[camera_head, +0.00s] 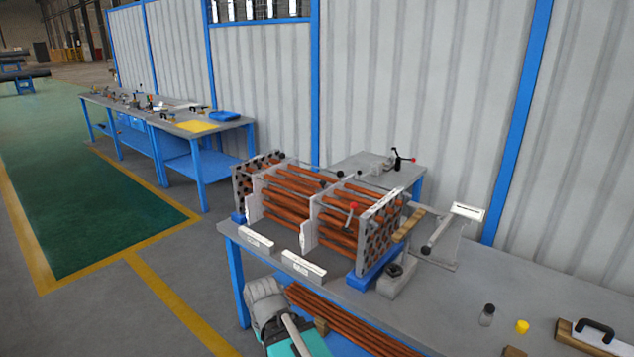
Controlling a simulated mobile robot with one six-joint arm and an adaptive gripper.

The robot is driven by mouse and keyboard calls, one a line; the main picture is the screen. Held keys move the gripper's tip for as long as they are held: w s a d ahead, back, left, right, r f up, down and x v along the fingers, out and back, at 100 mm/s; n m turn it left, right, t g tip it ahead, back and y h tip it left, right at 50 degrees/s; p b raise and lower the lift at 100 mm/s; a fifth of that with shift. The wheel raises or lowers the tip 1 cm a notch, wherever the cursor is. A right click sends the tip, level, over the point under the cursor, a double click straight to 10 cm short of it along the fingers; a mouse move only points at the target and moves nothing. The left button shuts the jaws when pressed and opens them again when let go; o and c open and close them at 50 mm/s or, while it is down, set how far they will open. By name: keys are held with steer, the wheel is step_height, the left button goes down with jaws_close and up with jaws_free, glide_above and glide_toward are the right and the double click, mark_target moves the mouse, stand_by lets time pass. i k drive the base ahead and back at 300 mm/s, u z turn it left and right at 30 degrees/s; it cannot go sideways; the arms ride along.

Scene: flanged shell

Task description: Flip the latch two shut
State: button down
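A bundle of copper-coloured tubes (285,204) lies on the grey bench, held through upright grey plates. The near right end plate (379,238) is full of holes and stands on a blue foot. A small red-tipped lever (352,207) shows by the tubes near this end plate. Two light blocks with dark lettering lie along the bench's front edge, one on the left (255,241) and one on the right (303,266); the lettering is too small to read. I cannot tell which part is latch two or how it stands. No gripper fingers show.
Grey and teal arm-like parts (266,302) stand at the bottom, close to the bench front. More copper tubes (345,322) lie below. A bottle (487,315), a yellow cap (522,327) and a dark-handled tool (594,332) are at right. The bench (450,290) is bare between.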

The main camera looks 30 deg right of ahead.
mark_target(322, 182)
steer(key=u, duration=0.1)
steer(key=i, duration=1)
steer(key=z, duration=0.05)
